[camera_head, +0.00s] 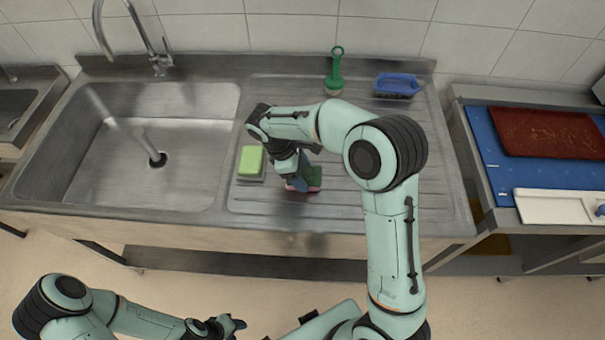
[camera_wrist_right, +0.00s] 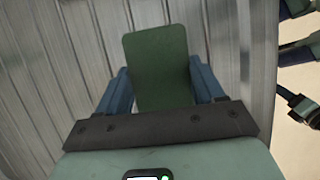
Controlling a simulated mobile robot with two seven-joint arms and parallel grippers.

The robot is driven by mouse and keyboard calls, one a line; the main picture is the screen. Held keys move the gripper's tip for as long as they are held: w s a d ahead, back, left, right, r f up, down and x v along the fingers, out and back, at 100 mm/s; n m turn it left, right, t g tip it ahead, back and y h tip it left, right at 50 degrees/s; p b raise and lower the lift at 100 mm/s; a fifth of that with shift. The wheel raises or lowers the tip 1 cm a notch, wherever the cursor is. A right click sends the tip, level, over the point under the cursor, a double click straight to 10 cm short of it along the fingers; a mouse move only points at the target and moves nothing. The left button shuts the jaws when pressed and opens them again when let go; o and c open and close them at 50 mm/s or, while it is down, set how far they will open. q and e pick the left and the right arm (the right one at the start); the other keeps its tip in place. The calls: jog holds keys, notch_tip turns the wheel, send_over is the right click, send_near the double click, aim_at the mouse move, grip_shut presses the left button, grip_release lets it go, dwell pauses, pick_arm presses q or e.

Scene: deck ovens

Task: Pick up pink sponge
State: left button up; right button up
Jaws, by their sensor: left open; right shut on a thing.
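The pink sponge (camera_head: 314,178) has a dark green top face and a pink edge low down. It is at the draining board, right of the sink basin, partly hidden by my right gripper. My right gripper (camera_head: 302,178) is shut on it. In the right wrist view the sponge's green face (camera_wrist_right: 157,65) sits between the two blue fingers of my right gripper (camera_wrist_right: 160,88). I cannot tell whether the sponge touches the board. My left gripper (camera_head: 236,324) is open and empty, low in front of the counter.
A light green and yellow sponge (camera_head: 251,161) lies just left of my right gripper. A green brush (camera_head: 335,78) and a blue brush (camera_head: 398,84) are at the back of the board. A red-brown tray (camera_head: 547,132) lies on the right table. The sink basin (camera_head: 190,130) is empty.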

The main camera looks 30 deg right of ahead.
pick_arm(q)
jog(key=shift+t, duration=0.3)
jog(key=w+r+p, duration=0.3)
jog(key=w+r, duration=0.1)
jog(key=shift+w, duration=0.1)
pick_arm(e)
notch_tip(320, 180, up, 20)
jog(key=shift+o, duration=0.4)
jog(key=shift+c, duration=0.2)
